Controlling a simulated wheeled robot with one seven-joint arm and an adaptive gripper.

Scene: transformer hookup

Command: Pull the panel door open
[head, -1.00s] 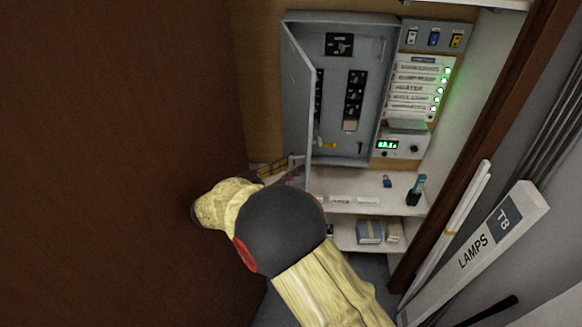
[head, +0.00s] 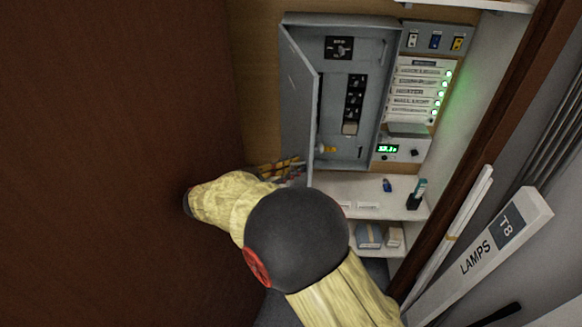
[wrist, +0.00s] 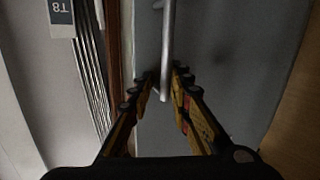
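The grey panel door (head: 298,110) is hinged on the left of the grey panel box (head: 335,20) and stands ajar, its free edge towards me. Switches and breakers show inside. In the wrist view the door's grey face (wrist: 235,70) fills the middle, with a silver bar handle (wrist: 167,45) running down it. My gripper (wrist: 164,76) has one finger on each side of the handle's lower part, with a visible gap between the fingers. In the head view my gripper (head: 282,167) is left of the door's lower edge, partly behind my arm. Contact with the handle is unclear.
A dark brown surface (head: 110,150) fills the left side. A white shelf (head: 390,195) with small items lies below the box. A lamp carton (head: 485,255) and white tubes (head: 450,235) lean at the right. A module with green lights (head: 420,90) is beside the box.

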